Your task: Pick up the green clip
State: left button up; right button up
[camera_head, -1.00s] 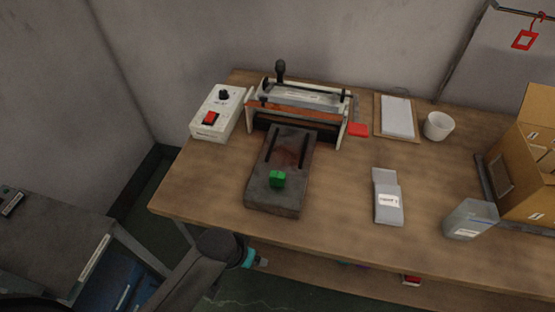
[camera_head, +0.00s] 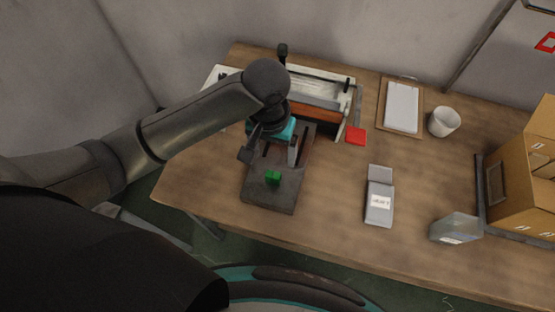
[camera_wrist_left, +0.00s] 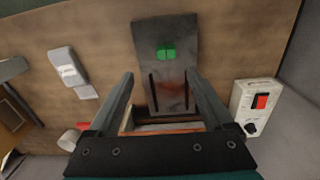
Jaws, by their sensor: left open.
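The green clip (camera_head: 272,177) is a small green block lying on the near part of a dark metal plate (camera_head: 262,194) on the table. In the left wrist view the green clip (camera_wrist_left: 166,53) shows ahead of the fingers, near the far end of the plate (camera_wrist_left: 183,27). My left gripper (camera_head: 270,158) is above the plate, just behind the clip in the head view, with its fingers apart and nothing between them. In the left wrist view my left gripper (camera_wrist_left: 162,82) has both fingers spread. My right gripper does not show.
A frame device with an orange-brown bar (camera_head: 318,110) stands behind the plate. A white control box (camera_wrist_left: 257,104) with a red switch is beside it.

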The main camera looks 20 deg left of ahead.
pick_arm(q)
jog(key=b, duration=0.2)
send_over(273, 175)
jog(key=f, duration=0.9)
jog(key=shift+s+a, duration=0.1)
jog(key=shift+s, duration=0.2)
jog(key=shift+w+f, duration=0.2)
jog(key=shift+f, duration=1.3)
jog(key=shift+w+f, duration=0.15)
jog(key=shift+f, duration=1.3)
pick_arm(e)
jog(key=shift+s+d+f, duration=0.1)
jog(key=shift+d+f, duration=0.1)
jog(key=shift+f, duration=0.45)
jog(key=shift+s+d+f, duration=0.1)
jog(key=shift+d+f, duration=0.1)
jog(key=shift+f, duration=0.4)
pick_arm(q)
jog(key=shift+c, duration=0.2)
grip_shut()
